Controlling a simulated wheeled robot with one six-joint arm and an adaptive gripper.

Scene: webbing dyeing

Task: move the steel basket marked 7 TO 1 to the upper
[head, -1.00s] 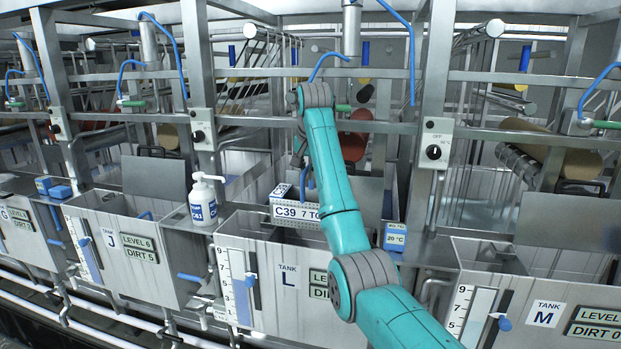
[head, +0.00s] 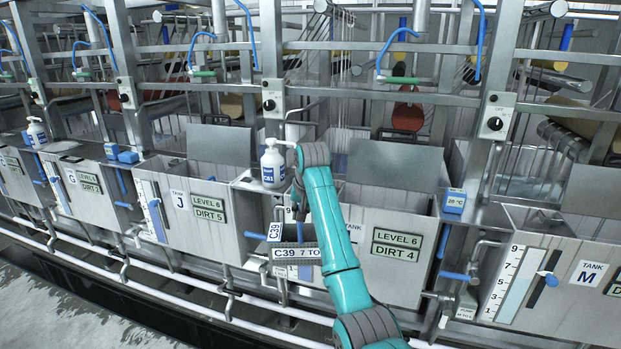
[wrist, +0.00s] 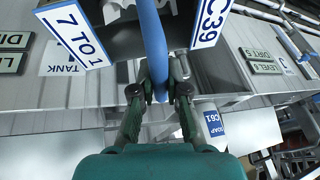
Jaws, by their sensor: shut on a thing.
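The steel basket (head: 297,254) carries a C39 7 TO label, its end partly hidden by my arm in the head view. In the wrist view the basket (wrist: 95,12) shows 7 TO 1 and C39 plates. My gripper (wrist: 158,92) is shut on the basket's blue handle (wrist: 151,45). In the head view my gripper (head: 299,208) is mostly hidden by the arm. The basket hangs in front of the tank wall (head: 400,287) marked LEVEL 6, DIRT 4. Its contents are not visible. I cannot tell which place "the upper" means.
Tank J (head: 190,225) is left and tank M (head: 560,275) right. A white soap bottle (head: 273,165) stands on the ledge close to my wrist. Frame posts and rails (head: 400,92) stand behind the tanks.

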